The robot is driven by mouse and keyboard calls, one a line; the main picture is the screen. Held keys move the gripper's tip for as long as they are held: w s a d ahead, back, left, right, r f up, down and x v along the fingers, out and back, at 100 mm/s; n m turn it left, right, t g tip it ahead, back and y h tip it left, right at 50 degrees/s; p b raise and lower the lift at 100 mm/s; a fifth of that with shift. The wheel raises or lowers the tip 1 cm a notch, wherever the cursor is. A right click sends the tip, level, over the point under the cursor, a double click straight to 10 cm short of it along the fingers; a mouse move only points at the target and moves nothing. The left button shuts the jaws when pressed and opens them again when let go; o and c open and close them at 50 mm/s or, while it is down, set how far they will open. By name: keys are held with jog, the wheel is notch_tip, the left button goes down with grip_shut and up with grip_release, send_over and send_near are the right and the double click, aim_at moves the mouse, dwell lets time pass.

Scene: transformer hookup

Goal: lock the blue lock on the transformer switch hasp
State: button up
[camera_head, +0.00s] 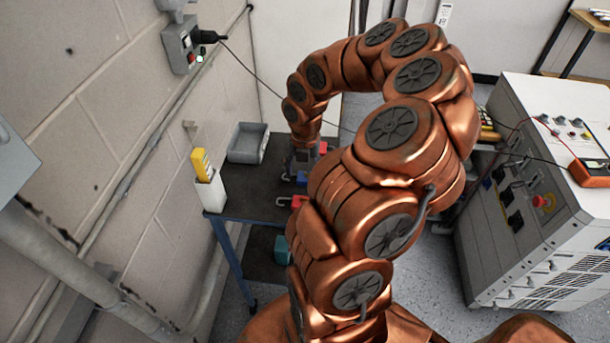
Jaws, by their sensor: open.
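My copper-coloured arm arches across the middle of the view, its end pointing down over a dark table. My gripper (301,168) is small, dark and partly hidden by the arm; it is open, low over the table among small padlocks. A blue lock (301,179) with a pale shackle lies just below the gripper; I cannot tell whether they touch. A red lock (298,202) lies nearer the camera. A large white cabinet (520,240), probably the transformer, stands at the right with switches and a red knob on its side. I cannot make out a hasp on it.
The dark table (245,196) also holds a grey bin (248,144) and a white holder (211,193) with a yellow item (201,163). A wall box (183,47) has a black plug and cable. An orange meter (590,172) sits on the cabinet. The wall is close at left.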

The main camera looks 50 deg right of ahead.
jog(key=shift+f, duration=0.35)
jog(key=shift+s+a, duration=0.1)
jog(key=c, duration=1.3)
